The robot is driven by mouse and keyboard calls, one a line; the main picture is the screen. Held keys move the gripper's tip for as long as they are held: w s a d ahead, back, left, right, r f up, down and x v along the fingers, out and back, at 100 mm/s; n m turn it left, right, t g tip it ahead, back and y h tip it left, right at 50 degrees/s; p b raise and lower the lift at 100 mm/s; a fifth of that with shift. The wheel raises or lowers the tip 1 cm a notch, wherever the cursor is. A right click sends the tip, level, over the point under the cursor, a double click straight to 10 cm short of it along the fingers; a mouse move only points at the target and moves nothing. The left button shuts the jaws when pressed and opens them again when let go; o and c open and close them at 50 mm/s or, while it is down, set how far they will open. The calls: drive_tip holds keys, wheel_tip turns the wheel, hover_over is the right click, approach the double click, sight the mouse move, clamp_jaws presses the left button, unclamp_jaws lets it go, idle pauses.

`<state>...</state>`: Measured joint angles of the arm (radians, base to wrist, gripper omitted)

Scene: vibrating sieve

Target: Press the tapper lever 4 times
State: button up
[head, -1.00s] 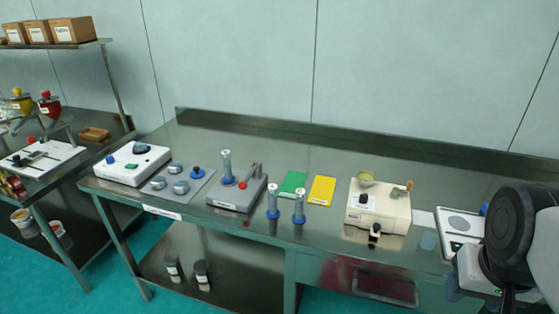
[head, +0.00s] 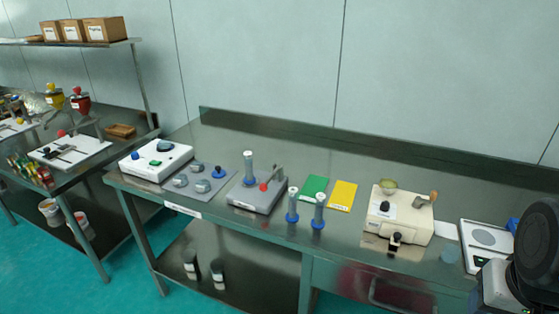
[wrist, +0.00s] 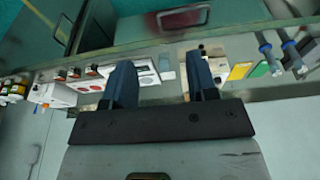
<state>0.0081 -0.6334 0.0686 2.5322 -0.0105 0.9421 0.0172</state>
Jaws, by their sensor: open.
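A grey tapper device (head: 258,196) stands on the steel bench in the head view, left of the middle. A graduated cylinder with a blue base (head: 249,168) stands upright on it. A red knob (head: 263,187) and a raised grey metal part (head: 278,173) are on its right half; which of them is the lever is too small to tell. My gripper (wrist: 160,82) shows in the wrist view with its two blue fingers wide apart and nothing held between them. It is far from the tapper device. In the head view only part of my arm shows, at the right edge.
Two cylinders (head: 293,204) stand in front of green (head: 314,188) and yellow (head: 343,195) cards, right of the device. A beige machine (head: 400,216) and a scale (head: 486,239) stand further right. A knobbed plate (head: 198,184) lies left. The bench behind is clear.

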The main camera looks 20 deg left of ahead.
drive_tip(key=shift+c, duration=0.5)
clamp_jaws()
idle(1.4)
